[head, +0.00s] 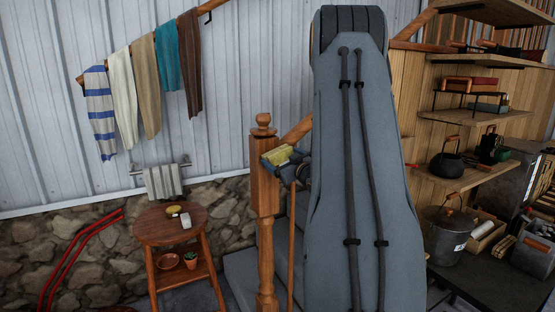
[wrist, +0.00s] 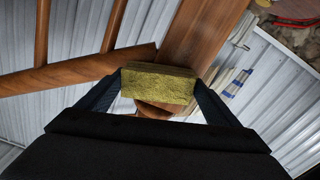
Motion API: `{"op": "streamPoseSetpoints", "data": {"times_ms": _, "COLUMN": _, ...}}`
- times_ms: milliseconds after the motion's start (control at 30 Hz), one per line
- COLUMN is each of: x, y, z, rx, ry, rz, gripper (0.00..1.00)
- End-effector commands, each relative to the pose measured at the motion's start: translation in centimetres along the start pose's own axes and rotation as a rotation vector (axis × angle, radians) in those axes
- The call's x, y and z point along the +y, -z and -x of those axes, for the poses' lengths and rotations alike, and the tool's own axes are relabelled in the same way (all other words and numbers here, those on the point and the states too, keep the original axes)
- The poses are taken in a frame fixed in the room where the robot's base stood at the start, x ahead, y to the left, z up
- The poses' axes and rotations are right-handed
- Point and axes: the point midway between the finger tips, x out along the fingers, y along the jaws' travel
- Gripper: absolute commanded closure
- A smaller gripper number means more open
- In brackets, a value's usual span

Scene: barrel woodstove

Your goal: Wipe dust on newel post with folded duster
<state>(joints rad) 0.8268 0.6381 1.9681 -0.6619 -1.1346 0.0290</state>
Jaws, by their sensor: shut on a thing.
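The wooden newel post (head: 264,205) with a round ball top stands left of my large grey arm in the head view. It also shows behind the duster in the wrist view (wrist: 207,30). My gripper (head: 283,157) is at the upper part of the post, just below its ball top. It is shut on the folded yellow duster (head: 277,155), which sits between the fingers in the wrist view (wrist: 158,84). The duster is close to the post; I cannot tell if they touch. I cannot make out dust on the post, and the duster and gripper cover part of it.
A wooden handrail (wrist: 75,75) slopes away from the post. A small round table (head: 160,224) with small items stands left of it. Cloths hang on a sloping rail (head: 140,48) on the wall. Shelves with pots (head: 470,120) stand at the right. Grey steps (head: 245,272) lie behind the post.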

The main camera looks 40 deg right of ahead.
Motion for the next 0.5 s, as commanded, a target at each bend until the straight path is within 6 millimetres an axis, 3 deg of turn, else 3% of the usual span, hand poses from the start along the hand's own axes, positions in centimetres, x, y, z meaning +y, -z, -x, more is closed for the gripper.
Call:
{"op": "streamPoseSetpoints", "data": {"times_ms": 200, "x": 1.7, "y": -0.5, "z": 0.1, "rx": -0.001, "ry": -0.001, "rz": 0.000, "gripper": 0.33}}
{"op": "streamPoseSetpoints", "data": {"times_ms": 500, "x": 1.9, "y": -0.6, "z": 0.2, "rx": -0.001, "ry": 0.001, "rz": 0.000, "gripper": 0.33}}
